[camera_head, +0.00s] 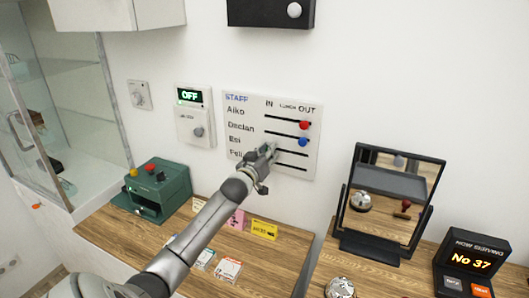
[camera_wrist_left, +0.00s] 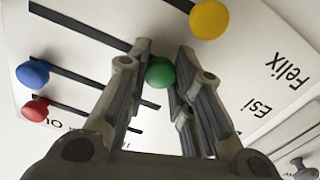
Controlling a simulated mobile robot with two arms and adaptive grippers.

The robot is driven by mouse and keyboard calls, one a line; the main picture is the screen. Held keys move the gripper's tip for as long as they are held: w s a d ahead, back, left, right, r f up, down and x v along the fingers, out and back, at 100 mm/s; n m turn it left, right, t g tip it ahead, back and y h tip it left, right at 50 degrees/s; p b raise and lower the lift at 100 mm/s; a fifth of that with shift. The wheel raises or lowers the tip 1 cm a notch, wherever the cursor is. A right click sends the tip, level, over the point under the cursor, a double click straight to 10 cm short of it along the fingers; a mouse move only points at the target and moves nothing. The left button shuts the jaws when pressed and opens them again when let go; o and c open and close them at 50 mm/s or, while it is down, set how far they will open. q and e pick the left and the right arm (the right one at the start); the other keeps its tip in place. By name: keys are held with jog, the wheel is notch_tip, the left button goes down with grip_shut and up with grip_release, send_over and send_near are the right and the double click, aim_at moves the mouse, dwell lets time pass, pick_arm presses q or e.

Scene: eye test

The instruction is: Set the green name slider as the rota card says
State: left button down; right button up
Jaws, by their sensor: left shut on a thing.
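The white staff board (camera_head: 232,122) on the wall lists Aiko, Declan, Esi and Felix, with IN, LUNCH and OUT columns. My left gripper (camera_head: 268,150) is at the board's Esi row. It is shut on the green slider (camera_wrist_left: 160,72), whose knob shows between the fingers in the left wrist view, near the IN end of its track. The red slider (camera_head: 304,125) and blue slider (camera_head: 303,142) stand at the OUT end. The yellow slider (camera_wrist_left: 211,19) is on the Felix row. I cannot tell which card is the rota card; their print is too small.
A yellow card (camera_head: 264,229), a pink card (camera_head: 237,219) and small boxes (camera_head: 228,269) are on the wooden counter below. A green machine (camera_head: 152,190) stands left, a framed mirror (camera_head: 385,195), bell (camera_head: 340,288) and number display (camera_head: 470,260) right. An OFF panel (camera_head: 194,118) is beside the board.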

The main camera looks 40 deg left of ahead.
aim_at(285, 150)
pick_arm(q)
jog(key=d, duration=0.1)
jog(key=w+d, duration=0.1)
jog(key=d, duration=0.2)
jog(key=shift+w+d+r, duration=0.1)
jog(key=shift+w+d, duration=0.2)
jog(key=shift+d, duration=0.05)
jog(key=shift+a, duration=0.1)
jog(key=c, duration=1.2)
grip_release()
jog(key=shift+s, duration=0.15)
jog(key=shift+s+d, duration=0.3)
jog(key=shift+s, duration=0.25)
jog(key=v, duration=1)
jog(key=shift+s, duration=0.35)
